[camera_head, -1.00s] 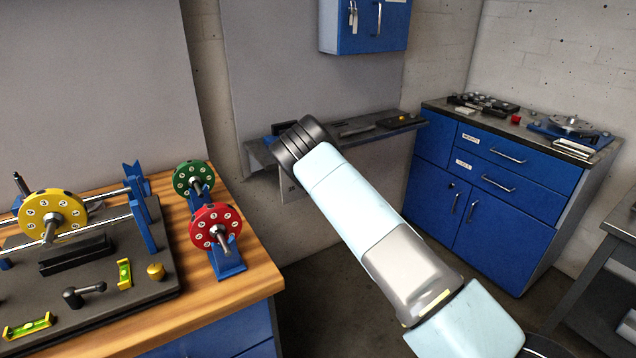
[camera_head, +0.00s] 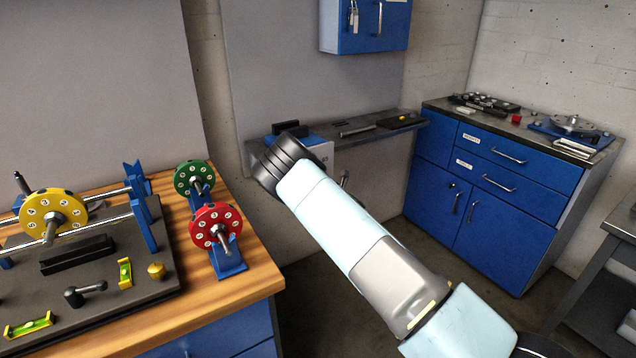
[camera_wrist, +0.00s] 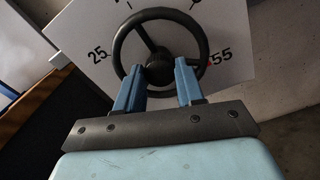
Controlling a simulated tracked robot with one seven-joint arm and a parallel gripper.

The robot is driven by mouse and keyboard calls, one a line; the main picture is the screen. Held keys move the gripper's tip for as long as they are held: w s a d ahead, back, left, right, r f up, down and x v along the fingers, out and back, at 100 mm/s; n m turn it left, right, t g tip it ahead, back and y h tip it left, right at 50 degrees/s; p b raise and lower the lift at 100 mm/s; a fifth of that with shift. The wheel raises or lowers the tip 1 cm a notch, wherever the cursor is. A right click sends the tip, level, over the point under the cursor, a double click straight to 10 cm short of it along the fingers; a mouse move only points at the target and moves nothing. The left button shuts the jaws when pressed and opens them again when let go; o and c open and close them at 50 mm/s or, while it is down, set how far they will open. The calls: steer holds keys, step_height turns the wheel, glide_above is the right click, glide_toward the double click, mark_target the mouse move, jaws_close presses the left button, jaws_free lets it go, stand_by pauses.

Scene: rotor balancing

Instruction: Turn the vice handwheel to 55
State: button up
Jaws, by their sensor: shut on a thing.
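The dark handwheel (camera_wrist: 160,48), with a round rim, spokes and a hub, shows in the wrist view in front of a white scale plate (camera_wrist: 232,30). The plate carries "25" on the left and "55" on the right; numbers at the top are cut off. A small red mark (camera_wrist: 210,62) sits at the rim's right, just beside "55". My gripper (camera_wrist: 160,68) is shut on the handwheel, its blue fingers either side of the hub; the exact contact is unclear. In the head view my arm hides the wheel and fingers, and the plate's edge (camera_head: 325,154) shows behind my wrist.
A grey wall shelf (camera_head: 372,134) holds a blue item (camera_head: 304,138) and dark tools. The wooden bench (camera_head: 190,292) at left carries yellow, green and red rotors. A blue cabinet (camera_head: 490,180) stands at right. Open floor lies between bench and cabinet.

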steer(key=shift+s+d+f, duration=0.1)
steer(key=shift+f, duration=0.15)
steer(key=o, duration=1)
steer(key=shift+r, duration=0.15)
steer(key=shift+o, duration=0.2)
steer(key=v, duration=1.3)
steer(key=shift+s+d, duration=0.2)
